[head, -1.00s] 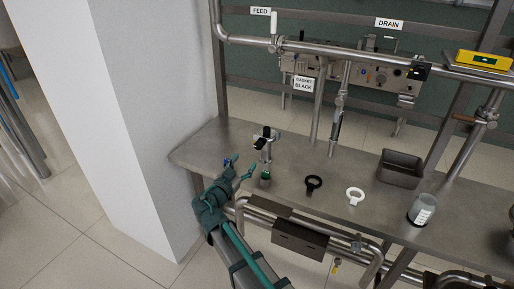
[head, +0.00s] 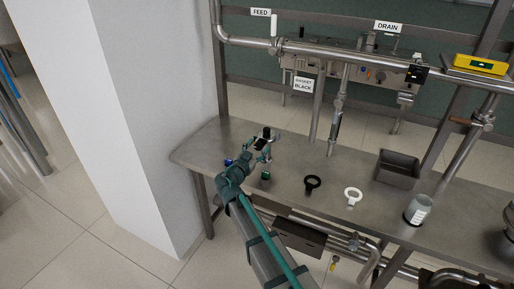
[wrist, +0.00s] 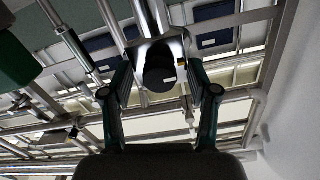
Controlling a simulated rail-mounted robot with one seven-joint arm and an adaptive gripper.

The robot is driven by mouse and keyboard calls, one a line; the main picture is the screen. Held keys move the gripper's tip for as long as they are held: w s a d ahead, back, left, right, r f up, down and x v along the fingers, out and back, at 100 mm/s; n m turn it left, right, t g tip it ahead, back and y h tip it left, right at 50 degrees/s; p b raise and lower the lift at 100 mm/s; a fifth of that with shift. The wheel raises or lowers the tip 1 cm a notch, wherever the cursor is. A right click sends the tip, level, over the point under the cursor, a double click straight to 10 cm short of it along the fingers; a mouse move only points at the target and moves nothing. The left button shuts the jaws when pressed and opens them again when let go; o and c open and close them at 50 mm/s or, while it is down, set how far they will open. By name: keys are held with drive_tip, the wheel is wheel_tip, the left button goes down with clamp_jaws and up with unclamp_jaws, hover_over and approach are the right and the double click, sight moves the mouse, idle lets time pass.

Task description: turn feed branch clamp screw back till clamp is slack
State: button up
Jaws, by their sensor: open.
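A metal fitting with black knobs (head: 265,134) stands at the left end of the bench, and I take it for the feed branch clamp. In the wrist view a dark round knob (wrist: 160,66) with a small white mark faces me below a shiny metal body (wrist: 156,22). My gripper (wrist: 158,74) is open, with one finger on each side of the knob and visible gaps between. In the head view my gripper (head: 257,150) is at the fitting and partly hides it. Whether the clamp is tight or slack cannot be told.
A small green-topped item (head: 265,175) and a blue item (head: 228,162) are close to my gripper on the bench (head: 330,165). A black ring (head: 312,183), a white ring (head: 353,196), a grey bin (head: 397,168) and a jar (head: 418,210) are to the right.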

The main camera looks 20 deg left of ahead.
clamp_jaws()
idle(0.3)
